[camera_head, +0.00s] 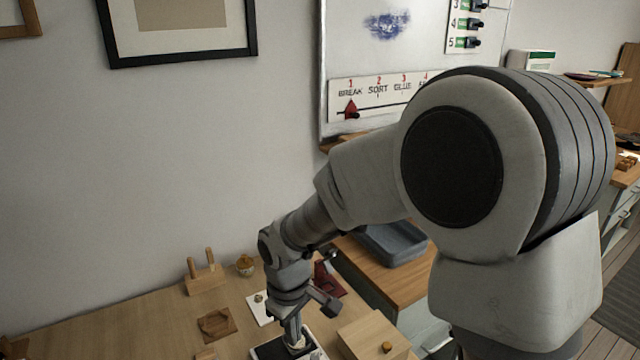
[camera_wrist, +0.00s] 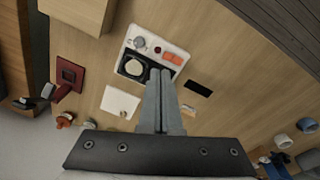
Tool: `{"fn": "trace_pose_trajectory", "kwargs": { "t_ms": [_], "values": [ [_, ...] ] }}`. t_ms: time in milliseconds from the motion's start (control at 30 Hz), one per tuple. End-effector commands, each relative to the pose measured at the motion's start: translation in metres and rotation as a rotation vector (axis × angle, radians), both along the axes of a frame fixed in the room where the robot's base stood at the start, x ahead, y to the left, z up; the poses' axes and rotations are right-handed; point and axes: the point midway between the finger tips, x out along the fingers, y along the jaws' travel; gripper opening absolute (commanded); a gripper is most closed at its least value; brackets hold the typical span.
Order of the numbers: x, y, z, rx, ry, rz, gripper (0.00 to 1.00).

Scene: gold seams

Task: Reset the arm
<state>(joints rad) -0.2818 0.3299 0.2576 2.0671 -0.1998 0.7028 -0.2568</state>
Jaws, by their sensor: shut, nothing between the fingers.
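My arm reaches down to the left over the wooden table in the head view. My gripper (camera_wrist: 162,76) points at the table in the wrist view, its two fingers together with nothing between them. In the head view its lower end (camera_head: 294,335) is above a black and white tray (camera_head: 316,353). In the wrist view the same tray (camera_wrist: 183,48) holds a round pale piece, a grey round piece and orange-red pieces. The fingers overlap the tray's near edge in the picture; I cannot tell their height above it.
A wooden box with a knob (camera_head: 372,338), a wooden stand with two pegs (camera_head: 206,279), a small bowl (camera_head: 244,265) and a brown square (camera_head: 217,324) stand on the table. A grey bin (camera_head: 391,246) is behind. In the wrist view a white card (camera_wrist: 120,102) and black strip (camera_wrist: 198,88) lie nearby.

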Motion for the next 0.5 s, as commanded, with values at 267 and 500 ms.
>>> {"fn": "trace_pose_trajectory", "kwargs": {
  "t_ms": [267, 500],
  "values": [
    [-0.013, -0.068, 0.078, 0.021, -0.123, -0.244, 0.00],
    [-0.044, -0.119, 0.127, 0.067, -0.212, -0.452, 0.00]
  ]
}}
